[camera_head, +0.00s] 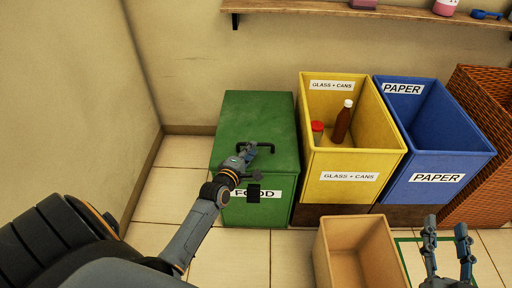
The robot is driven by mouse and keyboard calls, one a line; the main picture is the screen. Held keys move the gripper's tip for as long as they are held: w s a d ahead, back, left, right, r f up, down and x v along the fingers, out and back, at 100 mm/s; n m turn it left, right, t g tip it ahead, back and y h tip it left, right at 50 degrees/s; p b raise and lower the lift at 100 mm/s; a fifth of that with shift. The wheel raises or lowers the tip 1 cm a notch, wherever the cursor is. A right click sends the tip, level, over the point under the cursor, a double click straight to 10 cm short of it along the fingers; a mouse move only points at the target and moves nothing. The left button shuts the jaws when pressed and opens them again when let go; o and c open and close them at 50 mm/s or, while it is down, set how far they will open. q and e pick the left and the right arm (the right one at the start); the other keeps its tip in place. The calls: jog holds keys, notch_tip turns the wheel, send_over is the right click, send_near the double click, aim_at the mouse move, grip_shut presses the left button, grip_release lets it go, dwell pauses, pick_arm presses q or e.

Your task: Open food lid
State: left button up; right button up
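The green food bin (270,112) stands left of the other bins, with its green lid down on top. A black handle (266,145) sits near the front of the lid. A white FOOD label (268,194) is on its front, partly hidden by my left gripper and arm. My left gripper (247,152) is at the left end of the handle. I cannot tell whether its fingers are closed around the handle. My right gripper (447,232) is at the lower right, away from the food bin, with its two fingers apart and nothing between them.
A yellow glass and cans bin (350,160) holds a brown bottle (342,122) and a red can (317,132). A blue paper bin (435,158) and a wicker basket (482,150) stand to its right. An open tan box (328,250) is in front. A wooden shelf (300,8) is above.

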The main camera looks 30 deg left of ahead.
pick_arm(q)
jog(key=b+x, duration=0.1)
jog(key=x, duration=0.2)
jog(key=shift+w+f, duration=0.1)
jog(key=shift+w, duration=0.5)
pick_arm(e)
notch_tip(320, 180, up, 6)
jog(key=s+t+y, duration=0.1)
jog(key=t, duration=0.3)
jog(key=shift+s+a+r, duration=0.15)
jog(key=shift+s+a, duration=0.1)
pick_arm(q)
grip_shut()
